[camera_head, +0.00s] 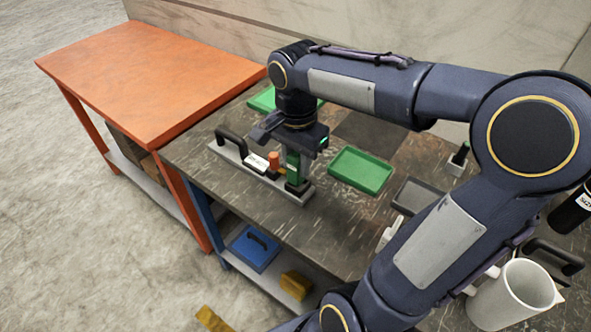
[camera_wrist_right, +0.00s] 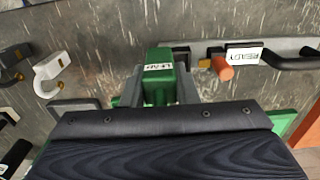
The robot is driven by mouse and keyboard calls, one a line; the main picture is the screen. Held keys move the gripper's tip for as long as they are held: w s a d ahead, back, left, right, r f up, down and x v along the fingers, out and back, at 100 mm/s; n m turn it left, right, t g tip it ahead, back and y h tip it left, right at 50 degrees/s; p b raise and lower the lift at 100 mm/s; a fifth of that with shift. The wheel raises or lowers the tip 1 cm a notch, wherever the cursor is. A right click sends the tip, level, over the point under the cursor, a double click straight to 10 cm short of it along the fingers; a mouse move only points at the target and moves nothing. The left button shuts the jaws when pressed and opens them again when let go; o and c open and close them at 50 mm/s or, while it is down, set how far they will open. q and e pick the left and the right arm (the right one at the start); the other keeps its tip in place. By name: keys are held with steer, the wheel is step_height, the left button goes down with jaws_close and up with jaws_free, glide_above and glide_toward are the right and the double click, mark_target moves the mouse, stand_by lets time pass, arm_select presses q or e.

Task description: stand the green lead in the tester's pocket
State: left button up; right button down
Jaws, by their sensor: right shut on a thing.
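My right gripper (camera_head: 296,158) points down and is shut on the green lead (camera_head: 293,166), an upright green block. In the right wrist view the lead (camera_wrist_right: 158,72) shows a white label on its top, between the fingers (camera_wrist_right: 158,92). The tester (camera_head: 230,157) is a long grey plate with a black handle, a white READY label (camera_wrist_right: 245,55) and an orange knob (camera_wrist_right: 222,68). Its dark pocket (camera_head: 297,188) is at the plate's near right end. The lead's lower end is at the pocket; I cannot tell whether it is inside or just above. My left gripper is not in view.
A green tray (camera_head: 360,170) lies right of the tester, and another green tray (camera_head: 262,99) is behind my gripper. A grey tray (camera_head: 417,196) and a white jug (camera_head: 514,295) are farther right. An orange table (camera_head: 150,75) adjoins at the left.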

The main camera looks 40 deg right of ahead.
steer(key=w+d+f, duration=0.2)
steer(key=f, duration=0.1)
steer(key=w+d+f, duration=0.1)
steer(key=f, duration=0.1)
steer(key=shift+w+d+f, duration=0.15)
steer(key=shift+w+f, duration=0.05)
steer(key=shift+w, duration=0.15)
steer(key=f, duration=0.3)
steer(key=shift+w+d+f, duration=0.1)
steer(key=shift+w+d, duration=0.2)
steer(key=shift+f, duration=0.35)
steer(key=shift+f, duration=0.1)
steer(key=c, duration=1.6)
jaws_free()
steer(key=shift+f, duration=0.1)
steer(key=shift+o, duration=1)
